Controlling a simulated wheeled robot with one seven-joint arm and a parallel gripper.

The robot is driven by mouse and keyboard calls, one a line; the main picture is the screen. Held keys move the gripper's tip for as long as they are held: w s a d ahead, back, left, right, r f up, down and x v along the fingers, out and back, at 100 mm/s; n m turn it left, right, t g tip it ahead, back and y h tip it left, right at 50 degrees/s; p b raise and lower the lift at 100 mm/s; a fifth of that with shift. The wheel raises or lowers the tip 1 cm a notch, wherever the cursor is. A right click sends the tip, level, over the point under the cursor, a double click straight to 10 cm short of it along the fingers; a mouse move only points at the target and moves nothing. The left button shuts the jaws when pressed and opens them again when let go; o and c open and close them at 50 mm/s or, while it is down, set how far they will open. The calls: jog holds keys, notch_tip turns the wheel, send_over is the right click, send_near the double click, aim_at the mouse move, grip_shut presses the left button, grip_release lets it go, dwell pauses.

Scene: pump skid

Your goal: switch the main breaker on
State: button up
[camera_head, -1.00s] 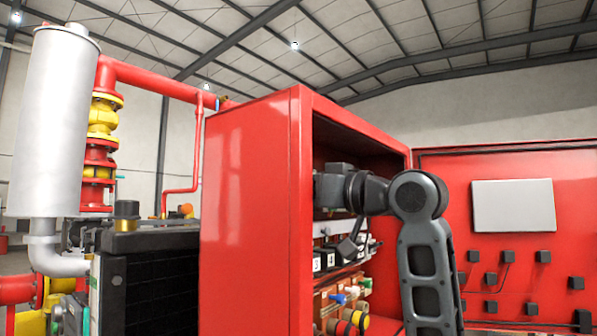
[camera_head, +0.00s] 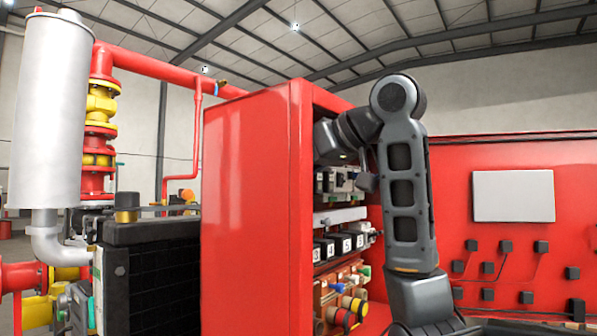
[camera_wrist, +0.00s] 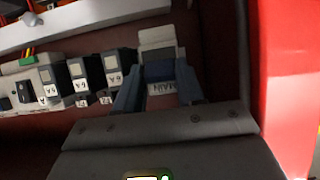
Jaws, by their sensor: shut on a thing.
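The main breaker (camera_wrist: 157,39) is a grey block at the top middle of the wrist view, with a label reading MAIN upside down. My gripper (camera_wrist: 158,86) has one finger on each side of its darker near part and is shut on it. Whether the breaker's handle is on or off I cannot tell. In the head view my arm reaches into the upper part of the open red cabinet (camera_head: 250,200); the fingers and the main breaker are hidden there behind the arm and cabinet edge.
Several small labelled breakers (camera_wrist: 82,72) stand in a row left of the main breaker. A red cabinet wall (camera_wrist: 288,80) is close on the right. In the head view, numbered black blocks (camera_head: 342,244) and coloured parts (camera_head: 350,305) sit lower in the cabinet. The red door (camera_head: 510,245) stands open.

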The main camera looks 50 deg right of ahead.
dwell(0.3)
jog(key=o, duration=1)
jog(key=shift+o, duration=0.2)
jog(key=shift+r, duration=0.1)
jog(key=v, duration=0.7)
jog(key=shift+s+b, duration=0.3)
jog(key=shift+b, duration=0.15)
jog(key=shift+r, duration=0.1)
jog(key=shift+s, duration=0.1)
